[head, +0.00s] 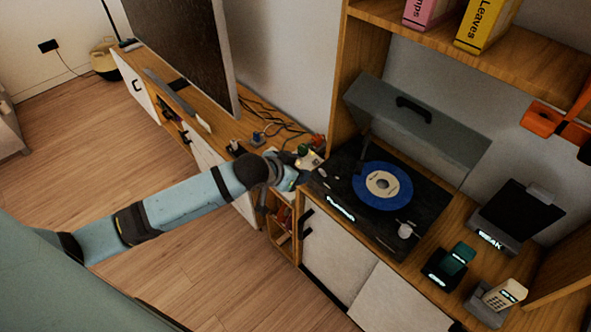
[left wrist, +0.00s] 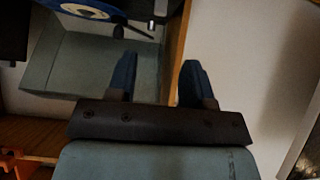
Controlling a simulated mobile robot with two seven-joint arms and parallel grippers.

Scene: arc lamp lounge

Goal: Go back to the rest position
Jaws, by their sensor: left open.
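My left arm comes in from the left in the head view, and its gripper (head: 300,168) is at the left edge of the black turntable, small and partly hard to make out. In the left wrist view the two dark blue fingers of this gripper (left wrist: 158,80) stand apart with nothing held between them. The turntable (head: 328,183) carries a blue record (head: 368,194), and its grey lid (head: 420,122) stands raised behind it. The record also shows upper left in the left wrist view (left wrist: 75,8). My right gripper is in neither view.
A TV (head: 190,45) and loose cables (head: 270,125) are at left. Shelves rise behind. The wooden floor (head: 205,255) is clear.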

